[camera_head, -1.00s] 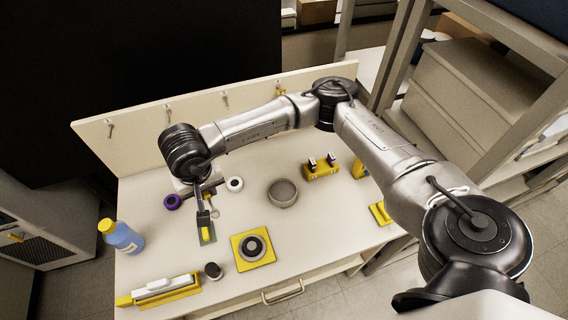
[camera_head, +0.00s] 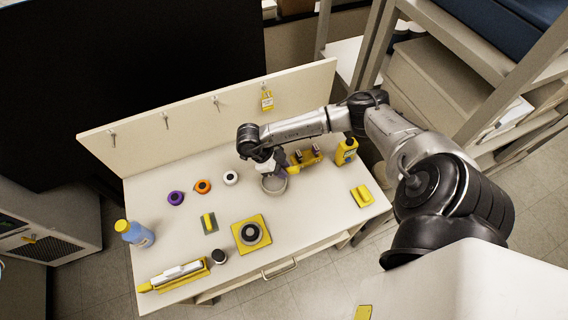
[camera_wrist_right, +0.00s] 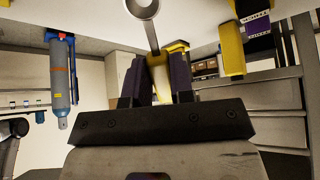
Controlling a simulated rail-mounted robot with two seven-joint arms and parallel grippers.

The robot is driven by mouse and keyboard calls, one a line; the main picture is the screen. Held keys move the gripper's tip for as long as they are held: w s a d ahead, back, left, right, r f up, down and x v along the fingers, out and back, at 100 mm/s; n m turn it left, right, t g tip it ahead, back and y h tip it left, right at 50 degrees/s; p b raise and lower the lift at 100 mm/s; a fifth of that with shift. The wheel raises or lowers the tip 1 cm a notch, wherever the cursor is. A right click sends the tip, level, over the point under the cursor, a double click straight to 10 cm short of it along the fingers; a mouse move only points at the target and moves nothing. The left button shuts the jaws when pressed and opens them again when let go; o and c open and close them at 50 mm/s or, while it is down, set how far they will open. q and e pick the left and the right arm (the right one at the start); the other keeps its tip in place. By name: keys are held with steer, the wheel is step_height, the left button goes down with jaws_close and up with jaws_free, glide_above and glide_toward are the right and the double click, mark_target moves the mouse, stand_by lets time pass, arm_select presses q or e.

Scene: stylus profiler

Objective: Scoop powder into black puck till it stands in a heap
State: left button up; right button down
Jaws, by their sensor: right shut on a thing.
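My right gripper (camera_head: 272,170) is over the grey round bowl (camera_head: 275,187) and hides part of it; its contents cannot be made out now. In the right wrist view the gripper (camera_wrist_right: 158,85) is shut on the scoop's yellow handle (camera_wrist_right: 158,72). The scoop's grey round end (camera_wrist_right: 143,8) is partly cut off at the top edge, and any powder in it cannot be told. A small black puck (camera_head: 219,256) stands near the table's front. Beside it a yellow square plate (camera_head: 262,219) bears a dark ring-shaped dish (camera_head: 250,233). My left gripper is out of view.
Purple (camera_head: 176,198), orange (camera_head: 203,186) and white (camera_head: 231,177) pucks stand to the left of the bowl. A yellow holder (camera_head: 305,159) and yellow bottle (camera_head: 346,151) are close right of the gripper. A blue bottle (camera_head: 135,234) stands at the left edge.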

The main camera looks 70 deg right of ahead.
steer(key=shift+s+d+f+m, duration=0.1)
steer(key=shift+s+d+m, duration=0.2)
steer(key=shift+s+m, duration=0.1)
steer(key=shift+f+b, duration=2.1)
steer(key=shift+f, duration=0.5)
steer(key=shift+w+f+b, duration=0.1)
steer(key=shift+f+b, duration=0.5)
steer(key=shift+f, duration=0.2)
steer(key=shift+r+p, duration=1.65)
steer(key=shift+r, duration=0.4)
step_height(320, 180, up, 2)
steer(key=shift+r+p, duration=0.2)
steer(key=shift+p, duration=0.8)
steer(key=shift+r, duration=0.3)
